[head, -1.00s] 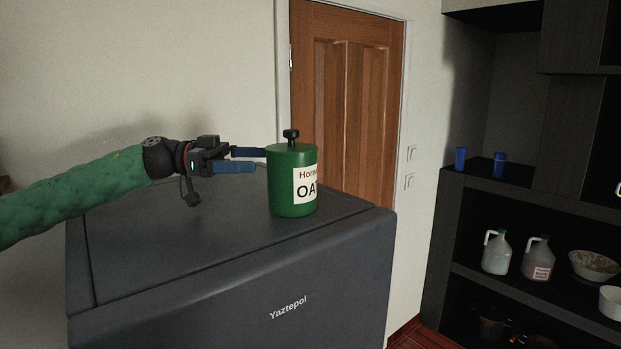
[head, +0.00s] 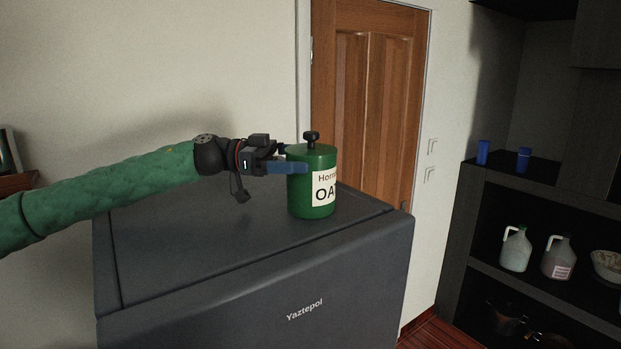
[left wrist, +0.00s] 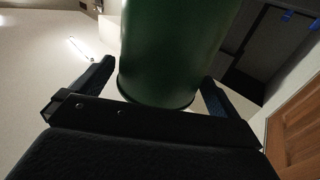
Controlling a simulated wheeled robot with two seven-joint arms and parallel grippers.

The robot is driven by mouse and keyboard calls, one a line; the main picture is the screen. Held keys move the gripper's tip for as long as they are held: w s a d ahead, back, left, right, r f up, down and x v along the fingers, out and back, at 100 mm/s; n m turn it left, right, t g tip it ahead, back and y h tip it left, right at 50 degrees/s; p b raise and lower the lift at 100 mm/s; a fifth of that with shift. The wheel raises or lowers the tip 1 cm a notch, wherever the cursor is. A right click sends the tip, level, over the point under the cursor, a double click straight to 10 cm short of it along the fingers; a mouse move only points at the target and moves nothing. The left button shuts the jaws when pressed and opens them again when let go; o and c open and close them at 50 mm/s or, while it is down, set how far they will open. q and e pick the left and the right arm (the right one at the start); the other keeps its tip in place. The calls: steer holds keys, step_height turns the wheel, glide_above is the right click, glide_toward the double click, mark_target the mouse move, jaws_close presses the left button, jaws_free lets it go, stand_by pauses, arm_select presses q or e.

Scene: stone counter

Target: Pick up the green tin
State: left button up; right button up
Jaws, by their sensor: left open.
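The green tin (head: 312,203) stands upright on top of the dark grey cabinet marked Yaztepol (head: 255,285). It has a black knob on its lid and a white label with the letters "OA" showing. My left gripper (head: 292,160) is open at the tin's left side, with its near blue finger in front of the tin's upper part. In the left wrist view the tin (left wrist: 170,50) fills the space between the two fingers (left wrist: 158,90). Whether the fingers touch it I cannot tell. My right gripper is not in view.
A brown wooden door (head: 365,100) stands behind the cabinet. Dark shelves (head: 500,172) on the right hold blue cups (head: 483,152), jugs (head: 516,250) and a bowl (head: 606,266). The cabinet top around the tin is clear.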

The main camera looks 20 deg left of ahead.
arm_select(q)
steer(key=shift+w+d+r+p, duration=0.15)
steer(key=shift+d+p, duration=0.1)
steer(key=shift+d, duration=0.35)
steer(key=shift+w+d+p, duration=0.1)
steer(key=shift+d+p, duration=0.15)
steer(key=shift+d, duration=0.3)
steer(key=shift+w+d+f, duration=0.1)
steer(key=shift+d+f, duration=0.1)
steer(key=shift+a, duration=0.1)
steer(key=c, duration=1.3)
steer(key=shift+c, duration=1)
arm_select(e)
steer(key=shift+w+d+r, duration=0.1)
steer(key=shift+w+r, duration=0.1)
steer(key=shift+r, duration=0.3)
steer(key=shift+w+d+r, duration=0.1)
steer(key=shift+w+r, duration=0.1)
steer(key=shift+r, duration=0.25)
arm_select(q)
steer(key=shift+r, duration=0.2)
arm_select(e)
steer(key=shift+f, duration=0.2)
